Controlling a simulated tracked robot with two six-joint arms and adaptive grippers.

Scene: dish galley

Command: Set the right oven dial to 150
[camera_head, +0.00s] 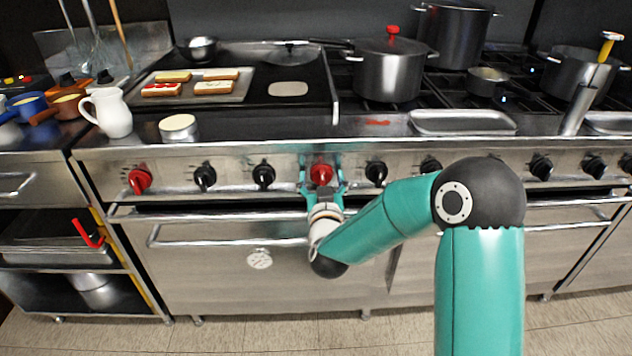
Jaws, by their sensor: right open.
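Two red dials show on the steel front panel of the range. The left red dial (139,180) is at the left end of the panel. The right red dial (321,173) is near the middle, above an oven door (215,275). My right gripper (321,180) is open at the right red dial, with one teal finger to its left and one to its right. I cannot tell whether the fingers touch it. The dial's marks and setting are too small to read. My left gripper is not in view.
Several black knobs (263,176) line the same panel on both sides of the gripper. A horizontal oven handle (190,242) runs below. On top are a white pitcher (112,113), a lidded pot (389,75) and a tray of toasts (240,90).

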